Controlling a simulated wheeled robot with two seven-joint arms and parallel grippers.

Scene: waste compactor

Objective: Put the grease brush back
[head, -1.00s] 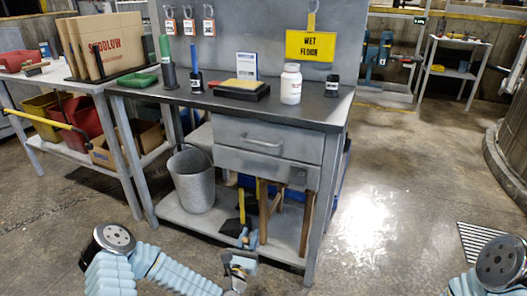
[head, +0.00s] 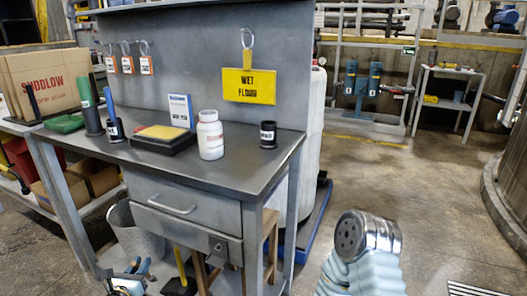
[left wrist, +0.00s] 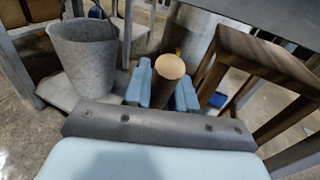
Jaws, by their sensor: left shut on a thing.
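My left gripper (head: 137,268) is at the bottom left of the head view, in front of the grey workbench (head: 235,172) and below its top. In the left wrist view its two blue fingers are shut on a round wooden handle (left wrist: 171,67), seen end-on, which I take to be the grease brush. Its bristles are hidden. On the bench top, a small black cup (head: 268,134) with a white label stands at the right, with nothing seen sticking out of it. Another black labelled cup (head: 115,130) at the left holds a blue-handled thing. My right gripper is out of view.
A white bottle (head: 210,136) and a black tray with a yellow pad (head: 163,134) stand between the cups. A yellow sign (head: 249,86) hangs on the back panel. A metal bucket (left wrist: 84,55) and a wooden stool (left wrist: 265,75) are under the bench. Floor to the right is clear.

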